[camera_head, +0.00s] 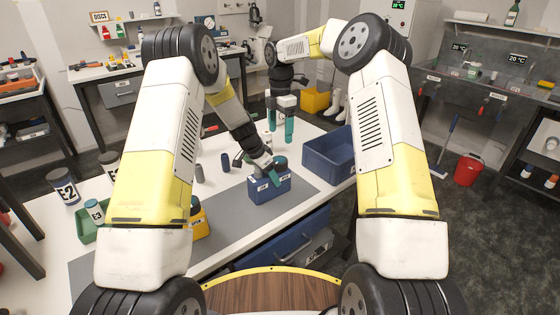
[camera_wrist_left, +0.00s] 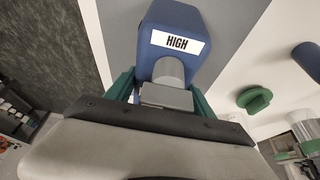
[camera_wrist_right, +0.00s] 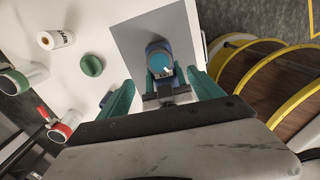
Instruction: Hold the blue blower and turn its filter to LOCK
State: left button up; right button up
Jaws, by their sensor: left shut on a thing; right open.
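The blue blower (camera_head: 268,190) stands on the grey mat on the white table in the head view. Its HIGH label shows on the blue body (camera_wrist_left: 165,18) in the left wrist view. My left gripper (camera_wrist_left: 165,88) is shut on a grey part of the blower, with a teal finger on either side. The round blue-teal filter (camera_wrist_right: 160,57) is on top of the blower in the right wrist view, with a small white mark. My right gripper (camera_head: 281,125) is open, empty and apart from the filter, above the table behind the blower. The word LOCK is not readable.
A dark blue crate (camera_head: 320,164) stands right of the blower. A yellow device (camera_head: 201,226) and a green tray (camera_head: 87,232) are at the left. Small cylinders (camera_head: 225,162) stand behind the blower. A green round piece (camera_wrist_right: 91,65) lies on the table.

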aim_at(280, 160)
jog(key=shift+n, duration=0.4)
notch_tip(280, 160, down, 13)
jog(key=shift+w+r, duration=0.1)
jog(key=shift+r, duration=0.1)
jog(key=c, duration=1.4)
jog(key=shift+m, duration=2.9)
